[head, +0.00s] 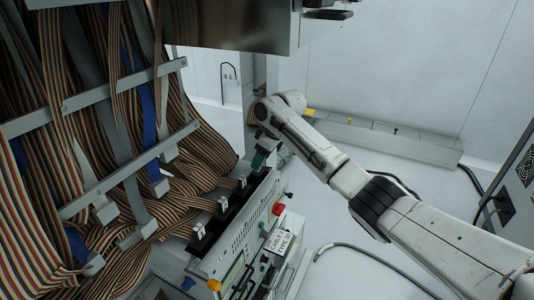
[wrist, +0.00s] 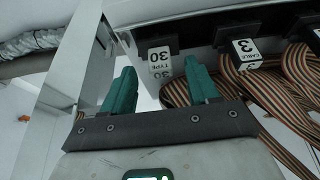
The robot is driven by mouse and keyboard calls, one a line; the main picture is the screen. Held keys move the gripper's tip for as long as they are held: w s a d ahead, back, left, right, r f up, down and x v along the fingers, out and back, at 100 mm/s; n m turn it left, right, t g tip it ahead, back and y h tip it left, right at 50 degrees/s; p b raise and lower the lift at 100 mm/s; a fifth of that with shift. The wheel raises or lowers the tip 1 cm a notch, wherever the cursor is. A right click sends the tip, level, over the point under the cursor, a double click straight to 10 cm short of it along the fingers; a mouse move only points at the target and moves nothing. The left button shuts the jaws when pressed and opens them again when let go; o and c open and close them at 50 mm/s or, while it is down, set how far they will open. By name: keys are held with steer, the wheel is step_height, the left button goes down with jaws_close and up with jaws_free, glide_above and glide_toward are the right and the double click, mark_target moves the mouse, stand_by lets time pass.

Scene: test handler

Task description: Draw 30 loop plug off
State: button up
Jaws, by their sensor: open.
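The 30 loop plug (wrist: 160,62) shows in the wrist view as a white label reading "30 TYPE 30" below a black connector body at the panel. My gripper (wrist: 160,72) has two green fingers spread apart, one to each side of the label in the picture. The fingers look empty, and I cannot tell whether either touches the plug. In the head view my gripper (head: 258,160) is at the far end of the black connector row, where it and my arm hide the 30 plug.
A plug labelled 3 (wrist: 244,47) with striped ribbon cable sits right of the 30 plug. In the head view, several labelled plugs (head: 222,203) line the row. Ribbon cables (head: 195,180) crowd the left. A sign (head: 279,241) stands on the handler's front.

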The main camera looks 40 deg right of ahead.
steer(key=shift+b+x, duration=0.35)
steer(key=shift+x, duration=0.85)
jaws_close()
steer(key=shift+r+p, duration=0.8)
steer(key=shift+p, duration=0.3)
stand_by(0.5)
steer(key=shift+r+p, duration=0.75)
steer(key=shift+p, duration=0.2)
